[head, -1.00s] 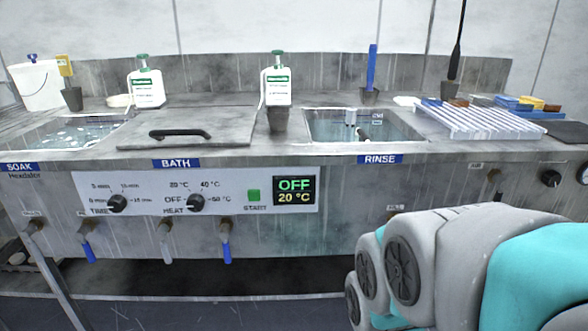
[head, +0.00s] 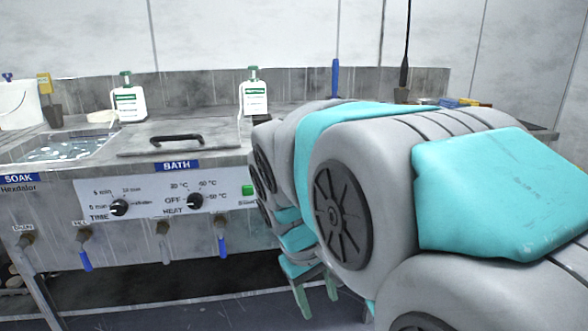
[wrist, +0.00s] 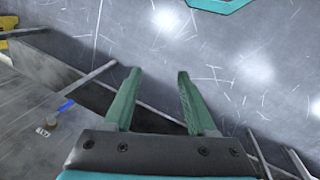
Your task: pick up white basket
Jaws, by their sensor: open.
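I see nothing that is clearly a white basket. A white bucket (head: 18,104) with a wire handle stands at the far left of the counter, cut off by the picture edge. My gripper (head: 316,297) hangs low in front of the sink unit, well to the right of the bucket. In the wrist view its two green fingers (wrist: 158,75) are apart, with nothing between them, and point down over the grey floor.
The steel counter holds a soak basin (head: 58,149), a lidded bath with a black handle (head: 178,139), and two white bottles (head: 130,103). Taps with blue levers (head: 85,261) jut from its front. My arm hides the right part of the counter.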

